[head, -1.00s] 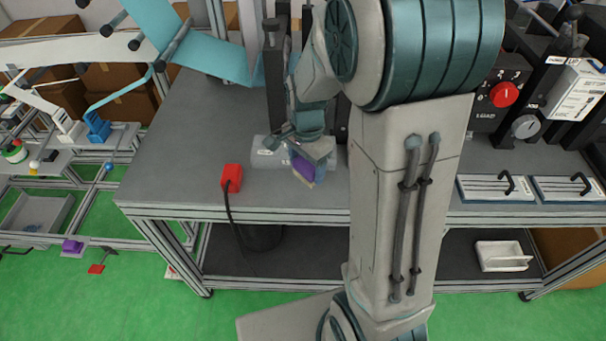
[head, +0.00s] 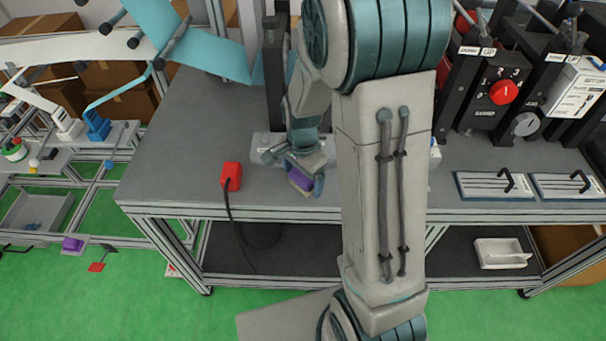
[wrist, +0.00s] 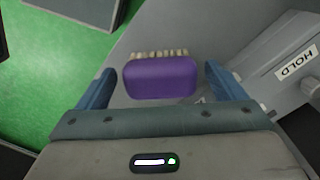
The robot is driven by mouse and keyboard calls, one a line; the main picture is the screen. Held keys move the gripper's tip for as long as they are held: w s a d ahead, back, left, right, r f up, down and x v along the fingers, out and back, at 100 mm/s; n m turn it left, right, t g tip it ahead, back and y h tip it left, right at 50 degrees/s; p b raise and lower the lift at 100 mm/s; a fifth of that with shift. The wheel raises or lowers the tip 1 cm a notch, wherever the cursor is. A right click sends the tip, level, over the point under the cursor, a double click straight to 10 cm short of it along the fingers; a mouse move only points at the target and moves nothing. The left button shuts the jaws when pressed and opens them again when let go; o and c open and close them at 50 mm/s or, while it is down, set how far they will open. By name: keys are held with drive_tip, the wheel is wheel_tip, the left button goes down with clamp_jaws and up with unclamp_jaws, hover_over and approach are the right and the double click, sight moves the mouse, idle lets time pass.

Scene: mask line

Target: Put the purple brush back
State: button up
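The purple brush (wrist: 162,78) shows in the wrist view with its pale bristles along the upper edge. It lies between the two blue fingers of my gripper (wrist: 161,82), with a visible gap on each side. My gripper is open around it. In the head view the brush (head: 300,180) shows as a small purple patch under my gripper (head: 305,182), near the front edge of the grey table (head: 185,120). My gripper hides part of it there, and I cannot tell whether it touches the tabletop.
A red box (head: 232,177) with a black cable sits left of my gripper. Another purple item (head: 73,245) is on the low frame at left. Flat plates (head: 495,186) lie at right.

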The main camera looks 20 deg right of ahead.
sight(302, 175)
drive_tip(key=shift+r, duration=0.15)
wheel_tip(302, 175, up, 11)
drive_tip(key=s+r+n+t, duration=0.1)
drive_tip(key=s+r+n, duration=0.1)
drive_tip(key=s+n, duration=0.4)
drive_tip(key=s+r+n+t, duration=0.2)
drive_tip(key=s+r+n, duration=0.1)
drive_tip(key=s+n, duration=0.3)
drive_tip(key=shift+s+d+r+n, duration=0.15)
drive_tip(key=shift+s+r+n, duration=0.2)
drive_tip(key=shift+s, duration=0.85)
